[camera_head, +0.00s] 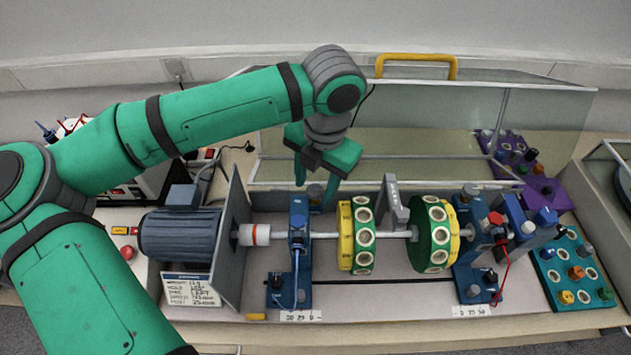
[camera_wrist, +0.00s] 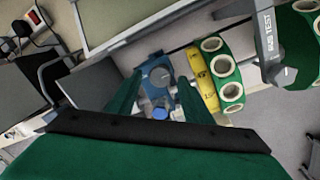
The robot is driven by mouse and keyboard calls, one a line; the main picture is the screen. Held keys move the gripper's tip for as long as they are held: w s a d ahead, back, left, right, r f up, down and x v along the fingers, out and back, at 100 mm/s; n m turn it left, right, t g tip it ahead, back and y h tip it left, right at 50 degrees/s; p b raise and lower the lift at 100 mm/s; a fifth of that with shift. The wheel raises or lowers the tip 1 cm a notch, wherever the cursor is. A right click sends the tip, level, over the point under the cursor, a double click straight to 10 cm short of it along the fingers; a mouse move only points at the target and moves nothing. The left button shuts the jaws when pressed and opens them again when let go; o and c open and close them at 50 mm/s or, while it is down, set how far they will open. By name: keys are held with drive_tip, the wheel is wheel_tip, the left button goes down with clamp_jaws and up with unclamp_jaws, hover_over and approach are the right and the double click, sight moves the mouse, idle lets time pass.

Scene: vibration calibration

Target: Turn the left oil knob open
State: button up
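The left bearing stand (camera_head: 299,240) is a blue block around the shaft, with a blue knob (camera_head: 298,221) on its upper part. A round grey-topped knob (camera_head: 316,192) shows just behind it, under my gripper. In the wrist view the blue stand (camera_wrist: 148,67), the grey round top (camera_wrist: 160,76) and the blue cap (camera_wrist: 160,113) lie between the fingers. I cannot tell for sure which one is the oil knob. My gripper (camera_head: 314,184) points down over the stand, with its green fingers apart. In the wrist view the gripper (camera_wrist: 158,96) holds nothing; contact cannot be told.
A blue-grey motor (camera_head: 181,235) and an upright grey plate (camera_head: 232,240) stand to the left. Green-yellow discs (camera_head: 361,236) and a grey bracket (camera_head: 393,205) are close on the right. A clear cover with a yellow handle (camera_head: 416,61) is behind.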

drive_tip(key=c, duration=1)
drive_tip(key=shift+o, duration=0.2)
drive_tip(key=shift+m, duration=0.4)
drive_tip(key=m, duration=0.3)
drive_tip(key=shift+a+m, duration=0.15)
drive_tip(key=shift+m, duration=0.25)
drive_tip(key=m, duration=0.4)
drive_tip(key=shift+t+h, duration=0.3)
drive_tip(key=shift+h, duration=0.1)
drive_tip(key=m, duration=0.5)
drive_tip(key=shift+a, duration=0.1)
drive_tip(key=m, duration=0.4)
drive_tip(key=shift+w+h, duration=0.1)
drive_tip(key=shift+h, duration=0.3)
drive_tip(key=shift+m, duration=0.3)
